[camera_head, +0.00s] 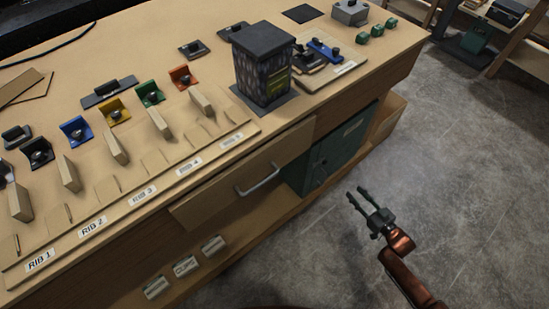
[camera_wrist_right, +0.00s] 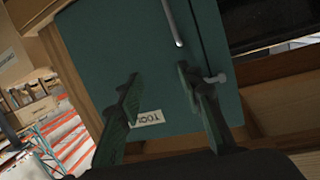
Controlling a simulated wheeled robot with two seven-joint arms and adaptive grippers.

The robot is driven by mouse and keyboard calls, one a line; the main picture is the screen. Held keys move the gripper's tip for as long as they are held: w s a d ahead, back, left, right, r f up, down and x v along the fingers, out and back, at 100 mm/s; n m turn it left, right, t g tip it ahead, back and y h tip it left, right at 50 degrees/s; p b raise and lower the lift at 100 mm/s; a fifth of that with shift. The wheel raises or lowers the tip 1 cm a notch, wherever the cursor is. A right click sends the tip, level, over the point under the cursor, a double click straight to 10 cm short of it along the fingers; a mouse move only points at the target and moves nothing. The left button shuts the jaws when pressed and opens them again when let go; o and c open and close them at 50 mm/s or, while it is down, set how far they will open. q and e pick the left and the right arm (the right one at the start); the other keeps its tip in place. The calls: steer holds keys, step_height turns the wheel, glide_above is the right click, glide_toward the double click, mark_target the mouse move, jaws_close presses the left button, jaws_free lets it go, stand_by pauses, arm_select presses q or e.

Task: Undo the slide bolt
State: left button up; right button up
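The green cabinet door (camera_head: 335,150), with a white label, is under the workbench. It also fills the middle of the right wrist view (camera_wrist_right: 115,55), its label upside down. A small metal knob (camera_wrist_right: 217,78), perhaps part of the slide bolt, shows beside one fingertip; I cannot tell whether they touch, and the rest of the fitting is hidden. A metal bar (camera_wrist_right: 172,22) is higher on the door. My right gripper (camera_head: 358,194) is open and empty in front of the door; its fingers show in the wrist view (camera_wrist_right: 158,76). My left gripper is not in view.
A wooden drawer (camera_head: 240,185) with a metal handle (camera_head: 259,182) is left of the door. The bench top (camera_head: 150,60) holds a dark patterned box (camera_head: 262,65), coloured brackets and wooden ribs. The concrete floor (camera_head: 450,190) to the right is clear.

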arm_select(q)
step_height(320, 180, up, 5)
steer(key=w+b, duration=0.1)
steer(key=b, duration=0.3)
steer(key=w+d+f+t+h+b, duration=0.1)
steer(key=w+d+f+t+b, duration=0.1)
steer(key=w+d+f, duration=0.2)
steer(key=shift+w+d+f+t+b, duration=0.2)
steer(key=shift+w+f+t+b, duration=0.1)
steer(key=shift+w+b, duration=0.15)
arm_select(e)
steer(key=w+a+r+n+y, duration=0.2)
steer(key=w+a+r+y, duration=0.2)
steer(key=w+a+r, duration=0.3)
steer(key=shift+w+a+y, duration=0.4)
steer(key=shift+w+a, duration=1.1)
steer(key=shift+a, duration=0.8)
steer(key=shift+c, duration=0.3)
jaws_close()
steer(key=shift+f, duration=0.1)
